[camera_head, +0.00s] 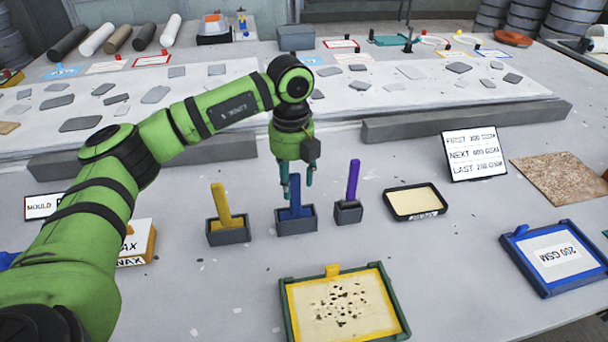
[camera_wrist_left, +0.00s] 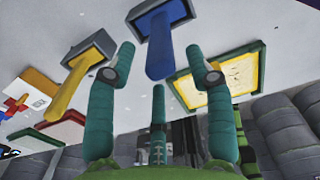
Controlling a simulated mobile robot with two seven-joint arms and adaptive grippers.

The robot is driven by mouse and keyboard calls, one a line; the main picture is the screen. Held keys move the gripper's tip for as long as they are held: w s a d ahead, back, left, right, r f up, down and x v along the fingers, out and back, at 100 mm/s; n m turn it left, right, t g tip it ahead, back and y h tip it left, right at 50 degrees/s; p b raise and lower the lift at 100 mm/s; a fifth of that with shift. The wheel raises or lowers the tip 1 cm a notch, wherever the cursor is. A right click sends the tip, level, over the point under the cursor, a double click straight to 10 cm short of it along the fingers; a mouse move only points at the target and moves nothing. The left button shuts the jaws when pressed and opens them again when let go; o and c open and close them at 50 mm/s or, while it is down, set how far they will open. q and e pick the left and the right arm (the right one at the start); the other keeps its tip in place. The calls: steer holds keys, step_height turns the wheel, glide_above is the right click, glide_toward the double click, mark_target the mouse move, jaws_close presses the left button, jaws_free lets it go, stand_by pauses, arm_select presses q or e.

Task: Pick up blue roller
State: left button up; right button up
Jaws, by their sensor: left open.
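The blue roller (camera_head: 295,211) stands upright in a small grey holder (camera_head: 312,222), between a yellow and a purple one. My left gripper (camera_head: 296,181) hangs over it from above, with its green fingers around the top of the blue handle. In the left wrist view the blue roller's handle (camera_wrist_left: 158,50) points in between the spread fingers of the left gripper (camera_wrist_left: 161,62). The fingers are open, and I cannot tell whether any touches the handle. My right gripper is not in view.
The yellow roller (camera_head: 222,206) stands close on the left, and the purple roller (camera_head: 352,182) close on the right. A black tray (camera_head: 416,202) lies further right. A green-framed yellow panel (camera_head: 342,305) lies in front. A sign board (camera_head: 474,153) stands behind at right.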

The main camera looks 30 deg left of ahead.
arm_select(q)
steer(key=shift+w, duration=0.2)
steer(key=shift+s+f+p, duration=0.1)
steer(key=shift+f+p, duration=0.3)
steer(key=shift+f, duration=0.55)
steer(key=p, duration=0.2)
glide_above(296, 214)
steer(key=f, duration=0.4)
steer(key=shift+w+a+f, duration=0.25)
steer(key=shift+w, duration=0.1)
steer(key=shift+f, duration=0.2)
jaws_close()
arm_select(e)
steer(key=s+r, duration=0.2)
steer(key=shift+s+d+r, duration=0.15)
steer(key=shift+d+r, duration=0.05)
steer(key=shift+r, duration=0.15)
